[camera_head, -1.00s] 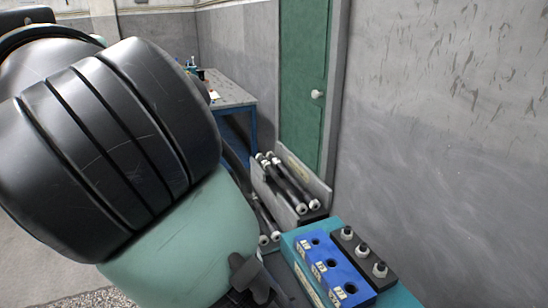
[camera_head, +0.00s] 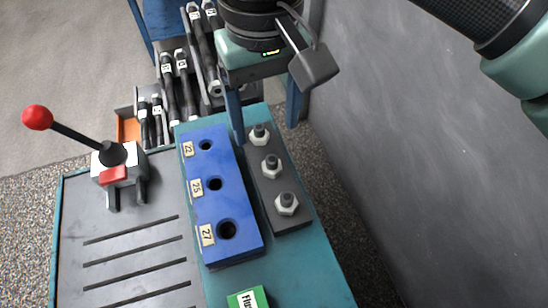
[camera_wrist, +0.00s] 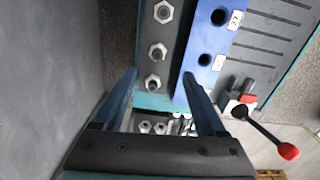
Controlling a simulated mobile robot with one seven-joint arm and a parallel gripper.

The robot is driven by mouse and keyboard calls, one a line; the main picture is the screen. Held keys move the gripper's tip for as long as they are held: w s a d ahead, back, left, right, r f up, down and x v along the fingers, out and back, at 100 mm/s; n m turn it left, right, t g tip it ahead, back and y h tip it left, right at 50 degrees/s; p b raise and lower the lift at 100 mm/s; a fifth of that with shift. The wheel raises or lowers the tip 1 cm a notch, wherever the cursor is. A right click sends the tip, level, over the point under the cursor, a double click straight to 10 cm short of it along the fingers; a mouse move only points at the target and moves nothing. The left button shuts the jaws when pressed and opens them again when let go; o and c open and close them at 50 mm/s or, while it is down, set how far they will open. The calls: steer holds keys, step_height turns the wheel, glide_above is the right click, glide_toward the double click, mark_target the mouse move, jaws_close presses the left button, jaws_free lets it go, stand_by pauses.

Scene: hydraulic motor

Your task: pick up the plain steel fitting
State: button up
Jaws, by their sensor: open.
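Three grey steel hex fittings stand upright in a row on a dark block: far (camera_head: 259,134), middle (camera_head: 271,166) and near (camera_head: 286,203). They look alike apart from size, and I cannot tell which is the plain one. In the wrist view they show as small (camera_wrist: 152,82), middle (camera_wrist: 157,51) and large (camera_wrist: 163,12). My gripper (camera_head: 264,128) points down at the far end of the block, its two blue fingers apart and empty. In the wrist view the smallest fitting appears between the fingertips (camera_wrist: 160,77); the height gap is unclear.
A blue block (camera_head: 222,198) with three holes labelled 22, 25 and 27 stands close beside the dark block. A red-knobbed lever (camera_head: 75,138) is at left. Hoses (camera_head: 172,90) lie in a rack beyond. A grey wall (camera_head: 375,165) rises at right.

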mark_target(272, 159)
step_height(272, 159, down, 3)
steer(key=shift+f, duration=0.15)
steer(key=f, duration=0.1)
steer(key=f+b, duration=0.1)
steer(key=f, duration=0.2)
steer(key=shift+s+d+f+b, duration=0.1)
steer(key=shift+s+d+b, duration=0.1)
steer(key=shift+d+b, duration=0.15)
steer(key=shift+f, duration=0.5)
jaws_close()
